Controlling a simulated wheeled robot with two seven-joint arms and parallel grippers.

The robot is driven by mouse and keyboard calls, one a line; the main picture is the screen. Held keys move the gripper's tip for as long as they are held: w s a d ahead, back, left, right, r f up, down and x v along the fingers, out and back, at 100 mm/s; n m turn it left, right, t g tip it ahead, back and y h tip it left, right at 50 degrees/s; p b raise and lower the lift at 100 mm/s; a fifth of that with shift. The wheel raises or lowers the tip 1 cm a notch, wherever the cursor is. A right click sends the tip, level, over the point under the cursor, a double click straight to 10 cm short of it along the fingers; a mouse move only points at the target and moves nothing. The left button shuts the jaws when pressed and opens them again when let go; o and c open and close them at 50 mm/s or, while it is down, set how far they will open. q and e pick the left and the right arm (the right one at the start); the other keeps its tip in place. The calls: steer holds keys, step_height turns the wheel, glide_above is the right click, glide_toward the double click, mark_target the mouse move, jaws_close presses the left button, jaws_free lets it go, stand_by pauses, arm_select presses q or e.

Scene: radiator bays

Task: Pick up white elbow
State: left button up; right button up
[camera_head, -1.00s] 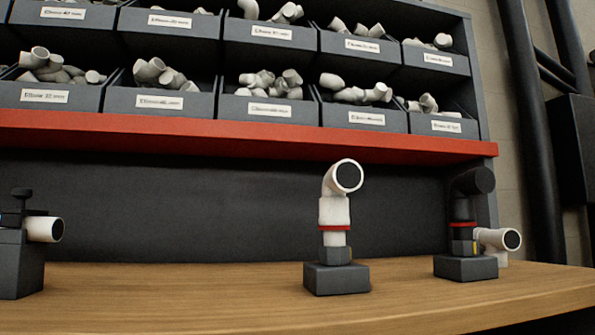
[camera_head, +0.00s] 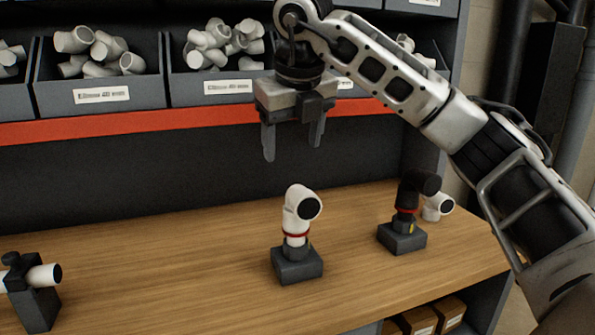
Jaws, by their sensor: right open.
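The white elbow (camera_head: 300,206) stands upright on a short white pipe with a red ring, set in a dark square block (camera_head: 297,264) on the wooden bench. Its dark round mouth faces right and toward me. My right gripper (camera_head: 292,153) hangs above the white elbow with its fingers pointing down. The fingers are apart and empty, with a clear gap between them and the elbow. My left gripper is not in view.
A black elbow (camera_head: 418,185) stands on another block to the right, with a white pipe piece (camera_head: 438,206) beside it. A clamp block (camera_head: 37,303) holds a white pipe at the lower left. Bins of fittings (camera_head: 98,85) sit above a red shelf edge (camera_head: 130,128).

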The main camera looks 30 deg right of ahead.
step_height(320, 180, up, 2)
steer(key=d, duration=0.2)
glide_toward(299, 188)
steer(key=shift+m+h, duration=0.3)
steer(key=shift+m, duration=0.1)
steer(key=x, duration=0.5)
steer(key=shift+s+a, duration=0.1)
steer(key=shift+a, duration=0.2)
steer(key=shift+d+f+p, duration=0.1)
steer(key=shift+f+p, duration=0.4)
steer(key=shift+p, duration=0.05)
steer(key=x, duration=0.2)
steer(key=p+x, duration=0.1)
steer(key=shift+w+d+f, duration=0.1)
steer(key=shift+w+f, duration=0.15)
steer(key=shift+w, duration=0.15)
steer(key=shift+w+d+f, duration=0.1)
steer(key=shift+f, duration=0.25)
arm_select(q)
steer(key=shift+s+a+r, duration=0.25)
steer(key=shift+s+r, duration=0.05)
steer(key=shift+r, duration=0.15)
arm_select(e)
steer(key=c, duration=1.1)
